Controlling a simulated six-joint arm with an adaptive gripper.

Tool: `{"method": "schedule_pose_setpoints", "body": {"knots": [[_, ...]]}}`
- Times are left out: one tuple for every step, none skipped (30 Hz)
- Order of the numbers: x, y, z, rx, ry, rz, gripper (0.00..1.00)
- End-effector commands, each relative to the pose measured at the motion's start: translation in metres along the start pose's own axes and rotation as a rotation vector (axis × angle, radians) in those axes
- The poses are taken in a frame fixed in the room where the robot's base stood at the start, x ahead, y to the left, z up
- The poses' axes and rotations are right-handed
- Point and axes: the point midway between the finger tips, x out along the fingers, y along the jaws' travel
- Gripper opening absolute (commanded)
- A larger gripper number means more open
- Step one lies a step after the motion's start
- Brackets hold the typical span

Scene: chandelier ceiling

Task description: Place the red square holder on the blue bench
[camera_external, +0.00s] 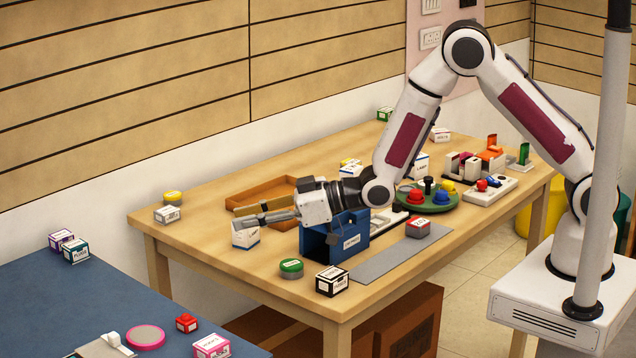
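A square holder with a red top and grey sides (418,228) sits on the wooden table, at the front right beside a grey strip. The blue bench (40,305) is at the lower left. My gripper (240,216) reaches left over the wooden table, well left of the red square holder. Its two fingers appear apart, with nothing visible between them. A white and blue box (245,235) is just below the fingertips in the picture; I cannot tell whether they touch.
A blue box-like stand (334,240) stands under my wrist. A green round holder (291,268) and a black and white box (331,281) are at the front edge. The bench carries several small boxes and a pink disc (145,338); its middle is clear.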

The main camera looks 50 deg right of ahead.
Motion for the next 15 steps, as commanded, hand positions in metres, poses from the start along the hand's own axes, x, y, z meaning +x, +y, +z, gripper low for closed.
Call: {"method": "schedule_pose_setpoints", "body": {"knots": [[-0.007,0.012,-0.009,0.002,-0.014,0.019,0.23],[-0.012,0.017,-0.013,0.003,-0.024,0.029,0.23],[-0.017,0.025,-0.017,0.005,-0.039,0.042,0.23],[-0.021,0.03,-0.02,0.007,-0.049,0.053,0.23],[-0.026,0.036,-0.023,0.009,-0.06,0.063,0.23],[-0.033,0.043,-0.027,0.012,-0.075,0.076,0.23],[-0.037,0.048,-0.029,0.014,-0.087,0.086,0.23],[-0.043,0.053,-0.033,0.017,-0.097,0.096,0.23],[-0.05,0.061,-0.036,0.021,-0.112,0.109,0.23],[-0.055,0.066,-0.038,0.024,-0.122,0.119,0.23],[-0.061,0.07,-0.041,0.026,-0.134,0.128,0.23],[-0.069,0.076,-0.044,0.03,-0.149,0.14,0.23],[-0.074,0.081,-0.046,0.034,-0.159,0.15,0.23],[-0.081,0.086,-0.048,0.037,-0.17,0.159,0.23],[-0.089,0.091,-0.051,0.042,-0.185,0.171,0.23]]}}
